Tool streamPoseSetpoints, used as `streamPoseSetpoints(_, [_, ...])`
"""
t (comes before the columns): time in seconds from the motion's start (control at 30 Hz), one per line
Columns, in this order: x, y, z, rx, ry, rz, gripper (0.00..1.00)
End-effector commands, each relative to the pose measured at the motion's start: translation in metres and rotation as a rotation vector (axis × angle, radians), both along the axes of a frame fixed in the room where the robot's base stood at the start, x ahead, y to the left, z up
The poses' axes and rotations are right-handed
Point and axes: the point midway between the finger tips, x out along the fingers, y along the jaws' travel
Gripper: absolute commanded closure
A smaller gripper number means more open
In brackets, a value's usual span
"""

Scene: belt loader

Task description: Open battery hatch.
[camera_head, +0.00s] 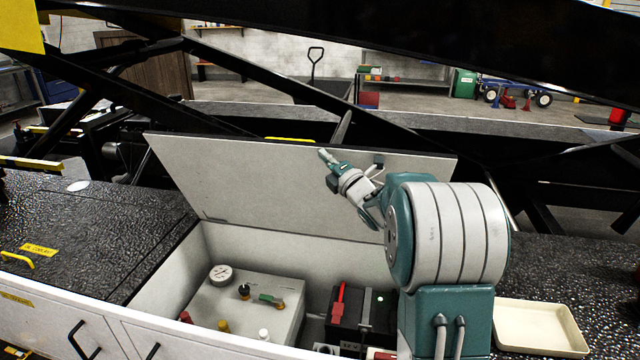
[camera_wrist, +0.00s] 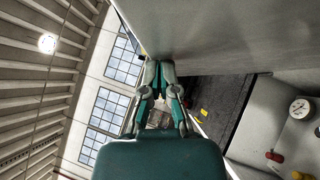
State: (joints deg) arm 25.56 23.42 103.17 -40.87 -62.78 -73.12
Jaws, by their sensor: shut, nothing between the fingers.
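The battery hatch (camera_head: 270,185) is a wide pale lid with a dark edge. It stands raised and leans back over the open compartment in the head view. Its inner face also shows in the wrist view (camera_wrist: 215,35). My gripper (camera_head: 325,154) is shut and empty, close to the hatch's inner face near its upper edge. In the wrist view my gripper's fingertips (camera_wrist: 160,64) meet beside the hatch edge; I cannot tell if they touch it. A battery (camera_head: 352,310) with a red and a grey strip on top sits in the compartment, partly hidden by my arm.
A grey box (camera_head: 245,310) with a gauge (camera_head: 221,275) and several knobs fills the compartment's left side. A cream tray (camera_head: 540,328) lies on the right black deck. A yellow handle (camera_head: 18,260) is on the left deck. Black beams cross behind and above the hatch.

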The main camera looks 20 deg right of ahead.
Motion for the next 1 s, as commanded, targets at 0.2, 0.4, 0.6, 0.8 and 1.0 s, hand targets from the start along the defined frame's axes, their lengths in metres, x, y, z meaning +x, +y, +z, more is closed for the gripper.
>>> streamPoseSetpoints(0.2, [0.03,-0.022,0.018,0.05,0.072,0.0,1.0])
streamPoseSetpoints(0.4, [0.054,-0.039,0.029,0.092,0.131,0.0,1.0])
streamPoseSetpoints(0.6, [0.067,-0.051,0.035,0.119,0.165,-0.006,1.0])
streamPoseSetpoints(0.8, [0.069,-0.053,0.036,0.125,0.172,-0.008,1.0])
streamPoseSetpoints(1.0, [0.069,-0.052,0.036,0.124,0.171,-0.008,1.0])
